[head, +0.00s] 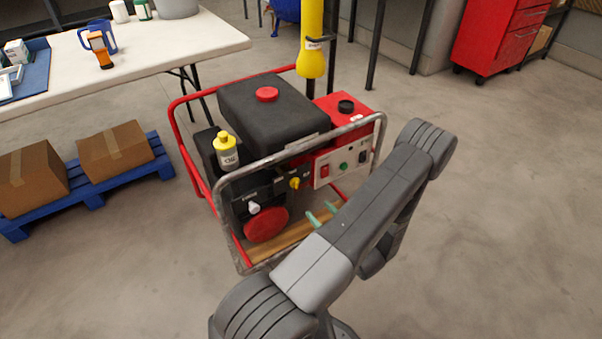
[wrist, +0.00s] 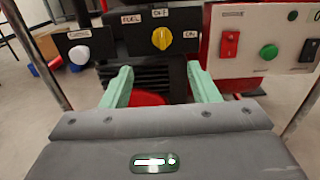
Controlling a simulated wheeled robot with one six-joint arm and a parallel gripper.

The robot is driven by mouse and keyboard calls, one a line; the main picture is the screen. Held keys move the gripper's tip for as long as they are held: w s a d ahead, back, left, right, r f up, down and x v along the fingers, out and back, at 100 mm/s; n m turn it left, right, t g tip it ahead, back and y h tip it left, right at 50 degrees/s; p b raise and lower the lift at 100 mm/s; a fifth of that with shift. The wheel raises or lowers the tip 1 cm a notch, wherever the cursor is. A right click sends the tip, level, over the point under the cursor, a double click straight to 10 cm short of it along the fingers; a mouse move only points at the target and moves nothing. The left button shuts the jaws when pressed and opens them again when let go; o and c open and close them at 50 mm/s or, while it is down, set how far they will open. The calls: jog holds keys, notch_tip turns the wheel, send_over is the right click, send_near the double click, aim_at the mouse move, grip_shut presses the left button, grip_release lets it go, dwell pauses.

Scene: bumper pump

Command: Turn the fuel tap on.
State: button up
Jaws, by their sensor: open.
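The fuel tap is a yellow knob (wrist: 162,38) on a black panel in the wrist view, under labels reading FUEL and OFF, with an ON label to its right. Its pointed end appears to face up toward OFF. It also shows in the head view (head: 295,183) on the front of the generator (head: 265,115). My gripper (wrist: 160,76) is open and empty, its green fingers spread left and right below the knob and apart from it. In the head view my gripper (head: 321,212) is low in front of the generator, partly hidden by my arm.
A grey tube frame (head: 300,146) surrounds the generator. A white knob (wrist: 79,55) is left of the tap; a control panel (wrist: 265,45) with red and green controls is right. A yellow-capped bottle (head: 226,154) stands near the frame. Open floor lies right.

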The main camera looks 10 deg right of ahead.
aim_at(296, 183)
jog(key=b+x, duration=0.1)
jog(key=x, duration=1.2)
jog(key=shift+w+b, duration=0.4)
jog(key=shift+w, duration=0.05)
jog(key=c, duration=0.9)
